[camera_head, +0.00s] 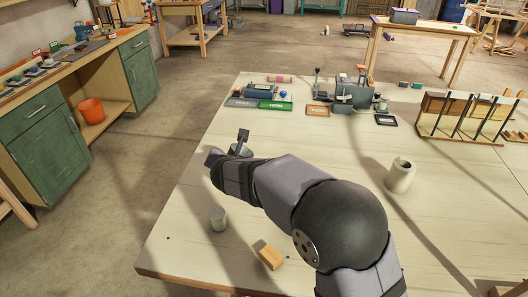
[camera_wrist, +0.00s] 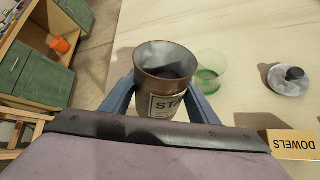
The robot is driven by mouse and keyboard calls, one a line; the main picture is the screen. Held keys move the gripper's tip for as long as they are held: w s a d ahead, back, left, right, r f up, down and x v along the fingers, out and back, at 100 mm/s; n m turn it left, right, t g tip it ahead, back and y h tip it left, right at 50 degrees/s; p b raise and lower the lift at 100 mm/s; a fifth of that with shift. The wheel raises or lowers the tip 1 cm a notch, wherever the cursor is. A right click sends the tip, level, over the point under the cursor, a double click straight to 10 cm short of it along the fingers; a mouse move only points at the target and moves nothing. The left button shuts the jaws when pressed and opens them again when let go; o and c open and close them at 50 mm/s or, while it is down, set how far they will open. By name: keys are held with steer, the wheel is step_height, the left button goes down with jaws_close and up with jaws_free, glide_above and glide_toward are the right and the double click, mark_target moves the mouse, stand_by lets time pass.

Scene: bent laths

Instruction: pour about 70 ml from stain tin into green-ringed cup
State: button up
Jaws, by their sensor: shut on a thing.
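The stain tin (camera_wrist: 167,104) is a brown-rimmed open can with a pale label reading "STA". In the wrist view my gripper (camera_wrist: 162,84) is shut on it, one blue-grey finger on each side. Its mouth faces the camera and its inside looks dark; I cannot tell its exact tilt. The green-ringed cup (camera_wrist: 212,68) is pale and see-through with a green band low on it. It stands on the table just right of and beyond the tin. No stream shows between them. In the head view my own arm hides most of this area.
A grey disc with a dark knob (camera_wrist: 290,80) and a box marked DOWELS (camera_wrist: 292,145) lie right of the cup. In the head view, a grey cylinder (camera_head: 218,220), a wooden block (camera_head: 271,257) and a cream jar (camera_head: 400,175) stand near my arm. The table's left edge is close.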

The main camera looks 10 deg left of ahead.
steer(key=r+p, duration=0.2)
steer(key=w+d+r+g+p, duration=0.1)
steer(key=p, duration=0.1)
steer(key=shift+d+r+m+y, duration=0.1)
steer(key=shift+r+m+y, duration=0.1)
steer(key=shift+m+y, duration=0.2)
steer(key=shift+s+f, duration=0.1)
steer(key=shift+f, duration=0.7)
steer(key=shift+f+m+y+p, duration=0.1)
steer(key=shift+m+y+p, duration=0.2)
steer(key=shift+y, duration=0.1)
steer(key=shift+f+m+g+y+p, duration=0.45)
steer(key=shift+f+g+y, duration=0.2)
steer(key=shift+f, duration=0.55)
steer(key=shift+g+p, duration=0.25)
steer(key=shift+p, duration=0.2)
steer(key=shift+f+m+y+p, duration=0.25)
steer(key=shift+m+y+p, duration=0.15)
steer(key=shift+p, duration=0.4)
steer(key=shift+r+g+y+p, duration=0.25)
steer(key=shift+g+p, duration=0.05)
steer(key=shift+p, duration=0.35)
steer(key=shift+f, duration=0.1)
